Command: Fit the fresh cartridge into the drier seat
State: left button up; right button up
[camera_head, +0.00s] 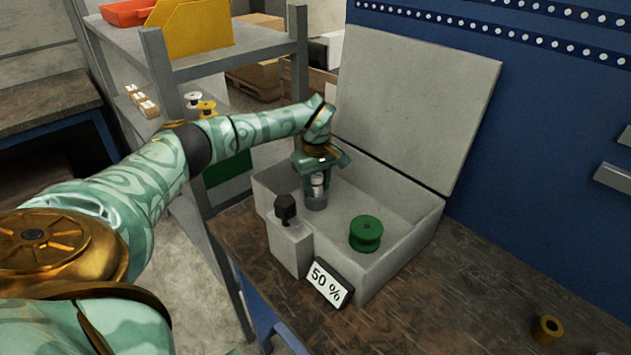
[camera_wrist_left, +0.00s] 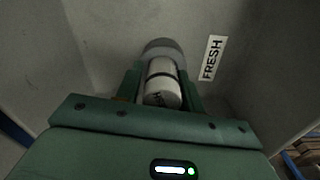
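The white cartridge (camera_head: 317,181) with a dark band is upright between the fingers of my left gripper (camera_head: 318,186), inside the open grey drier box (camera_head: 405,262). Whether the cartridge's lower end is inside the seat cannot be told. A FRESH label (camera_wrist_left: 212,58) is beside the seat. My right gripper is out of view.
A green spool (camera_head: 366,233) stands in the box to the right. A dark knob (camera_head: 285,207) tops a grey post at the box's front left corner, near a 50 % sign (camera_head: 328,283). The raised lid (camera_head: 415,100) stands behind. Shelving (camera_head: 175,110) is left.

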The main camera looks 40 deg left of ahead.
pick_arm(q)
jog(key=shift+s+d+f, duration=0.2)
jog(key=shift+s+f, duration=0.05)
jog(key=shift+f, duration=0.5)
jog(key=shift+s+r, duration=0.1)
jog(key=r+p, duration=0.3)
jog(key=r, duration=0.9)
jog(key=shift+a+p, duration=0.2)
jog(key=shift+p, duration=0.1)
jog(key=shift+w+r, duration=0.2)
jog(key=shift+r, duration=0.55)
